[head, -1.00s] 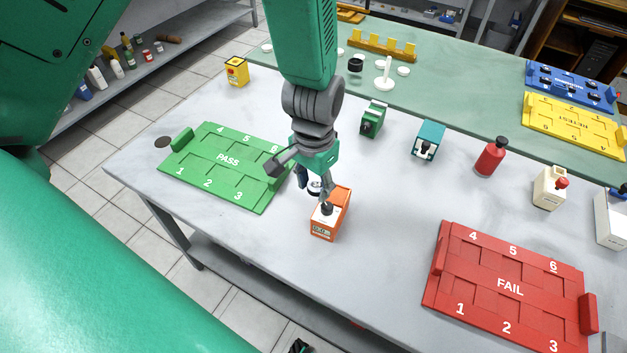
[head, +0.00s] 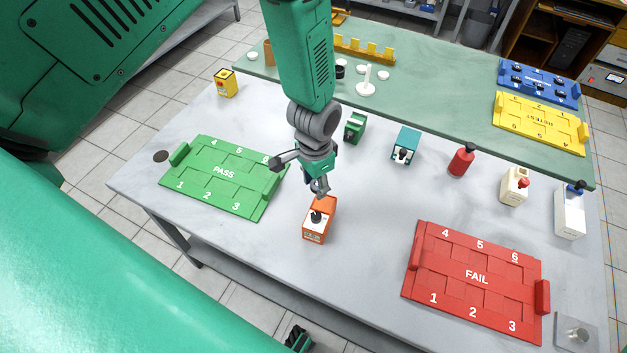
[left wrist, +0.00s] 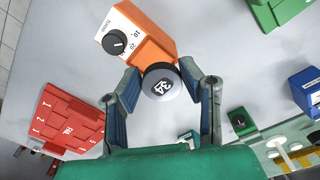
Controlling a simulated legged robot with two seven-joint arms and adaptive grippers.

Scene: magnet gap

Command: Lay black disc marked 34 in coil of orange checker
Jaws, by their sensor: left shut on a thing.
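My left gripper (head: 318,188) is shut on the disc marked 34 (left wrist: 163,84), which sits between its two fingertips. The orange checker (head: 330,212) stands on the table just in front of the gripper, with a white top and black knob. It also shows in the left wrist view (left wrist: 157,52), its edge right against the disc's outline. I cannot tell whether they touch. The coil is not clearly visible.
The green PASS tray (head: 222,200) lies left of the gripper, the red FAIL tray (head: 476,297) to the right. A green device (head: 355,128), a teal device (head: 405,146) and a red bottle (head: 461,160) stand behind. Table between the checker and red tray is clear.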

